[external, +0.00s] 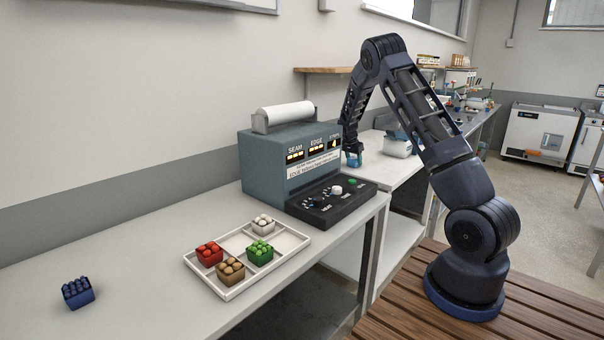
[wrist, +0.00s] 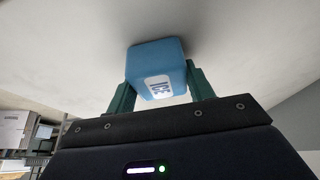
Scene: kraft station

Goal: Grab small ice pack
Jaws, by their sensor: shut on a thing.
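The small ice pack (wrist: 152,58) is a blue block with a white label reading ICE. In the wrist view it sits between the two green fingers of my gripper (wrist: 160,85), which is shut on it. The wrist view shows a pale surface behind it; I cannot tell whether the pack touches that surface. In the external view my gripper (external: 352,158) is low behind the right side of the grey-green machine, and the machine partly hides my arm there.
The machine (external: 275,160) with a dark control panel (external: 330,199) stands close to my gripper. A white tray (external: 238,290) holds small boxes of coloured balls. A dark blue box (external: 78,293) stands at the left. A whitish object (external: 397,147) lies right of my gripper.

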